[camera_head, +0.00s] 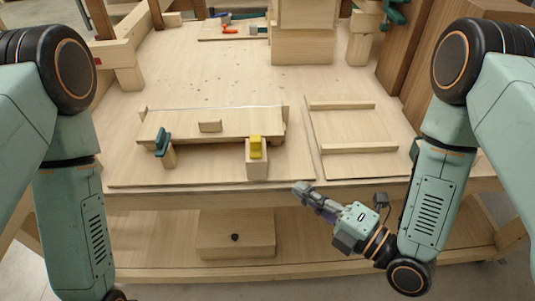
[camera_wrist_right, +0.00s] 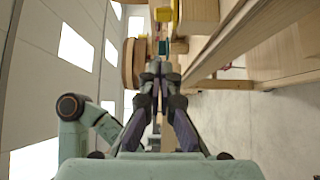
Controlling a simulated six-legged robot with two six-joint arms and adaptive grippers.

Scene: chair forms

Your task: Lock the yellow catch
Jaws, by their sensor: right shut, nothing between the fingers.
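The yellow catch (camera_head: 255,147) sits on a wooden block (camera_head: 257,168) at the front right of the wooden fixture (camera_head: 210,124) on the bench. A small yellow part shows at the top of the right wrist view (camera_wrist_right: 176,15), cut by the frame edge. A teal catch (camera_head: 162,142) sits on the fixture's left side. My right gripper (camera_head: 302,189) is in front of the bench edge, to the right of the yellow catch and apart from it. Its fingers are together and empty, as the right wrist view also shows (camera_wrist_right: 157,72). My left gripper is out of view.
A wooden frame panel (camera_head: 350,107) lies on the bench to the right of the fixture. A wooden box (camera_head: 236,235) stands on the shelf below. Stacked wooden blocks (camera_head: 302,47) stand at the back. The bench top behind the fixture is mostly clear.

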